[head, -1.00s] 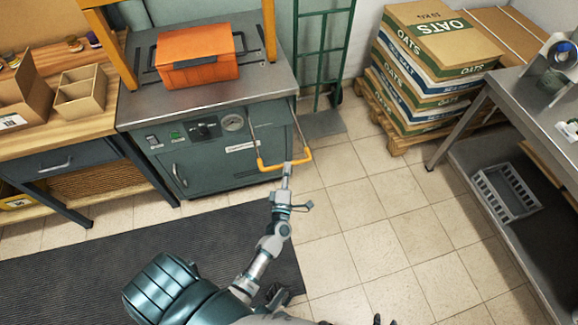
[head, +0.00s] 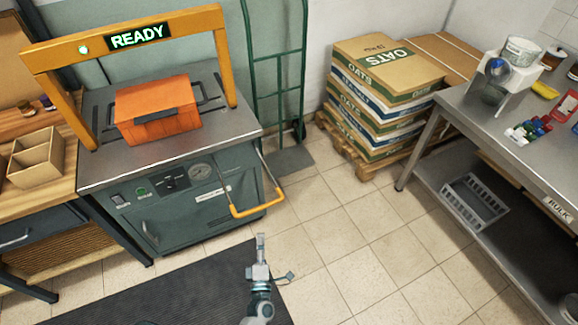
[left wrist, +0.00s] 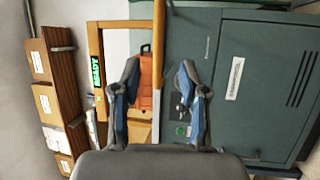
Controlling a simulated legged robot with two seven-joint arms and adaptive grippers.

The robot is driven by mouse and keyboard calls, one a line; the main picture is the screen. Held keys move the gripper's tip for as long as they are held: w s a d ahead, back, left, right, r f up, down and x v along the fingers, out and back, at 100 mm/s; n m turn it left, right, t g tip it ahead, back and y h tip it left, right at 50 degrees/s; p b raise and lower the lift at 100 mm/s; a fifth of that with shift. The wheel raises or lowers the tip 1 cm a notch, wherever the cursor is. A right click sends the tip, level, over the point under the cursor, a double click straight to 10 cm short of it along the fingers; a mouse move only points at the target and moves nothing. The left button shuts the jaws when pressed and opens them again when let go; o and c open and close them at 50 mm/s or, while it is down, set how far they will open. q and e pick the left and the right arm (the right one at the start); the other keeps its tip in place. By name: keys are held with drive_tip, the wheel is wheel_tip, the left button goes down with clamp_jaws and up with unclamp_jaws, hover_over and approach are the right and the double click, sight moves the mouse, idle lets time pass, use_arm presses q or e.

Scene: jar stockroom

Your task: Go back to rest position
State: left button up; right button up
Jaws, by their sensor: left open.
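My left gripper (head: 261,240) is in the lower middle of the head view, below and apart from the yellow handle (head: 256,209) of the dark green machine. In the left wrist view the two fingers of the left gripper (left wrist: 157,85) stand apart with nothing held between them. The machine (head: 190,205) fills much of the left wrist view behind the fingers. My right gripper does not show in the head view.
An orange box (head: 158,112) sits on the machine top under a yellow frame (head: 125,40) reading READY. A steel table (head: 455,115) is at the right. The tiled floor between is clear.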

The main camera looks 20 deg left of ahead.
use_arm(q)
drive_tip(key=s+d+f+m+g+h+p, duration=0.4)
drive_tip(key=d+f+m+g+h+p, duration=0.15)
drive_tip(key=d+f+m+h, duration=0.8)
drive_tip(key=s+a+f+m+g+y+p, duration=0.1)
drive_tip(key=s+a+f+m+g, duration=0.1)
drive_tip(key=s, duration=0.5)
drive_tip(key=s+a+f+m+g+y+p, duration=0.1)
drive_tip(key=s+a+f+m+g+y, duration=0.1)
drive_tip(key=s+f+m+g, duration=0.3)
drive_tip(key=s+a+f+m+g+y+p, duration=0.1)
drive_tip(key=s+a+f+m+g+p, duration=0.1)
drive_tip(key=s, duration=0.8)
wheel_tip(320, 180, down, 2)
drive_tip(key=shift+a+f+m+g, duration=0.2)
drive_tip(key=shift+a+m+g, duration=0.65)
drive_tip(key=shift+m, duration=0.2)
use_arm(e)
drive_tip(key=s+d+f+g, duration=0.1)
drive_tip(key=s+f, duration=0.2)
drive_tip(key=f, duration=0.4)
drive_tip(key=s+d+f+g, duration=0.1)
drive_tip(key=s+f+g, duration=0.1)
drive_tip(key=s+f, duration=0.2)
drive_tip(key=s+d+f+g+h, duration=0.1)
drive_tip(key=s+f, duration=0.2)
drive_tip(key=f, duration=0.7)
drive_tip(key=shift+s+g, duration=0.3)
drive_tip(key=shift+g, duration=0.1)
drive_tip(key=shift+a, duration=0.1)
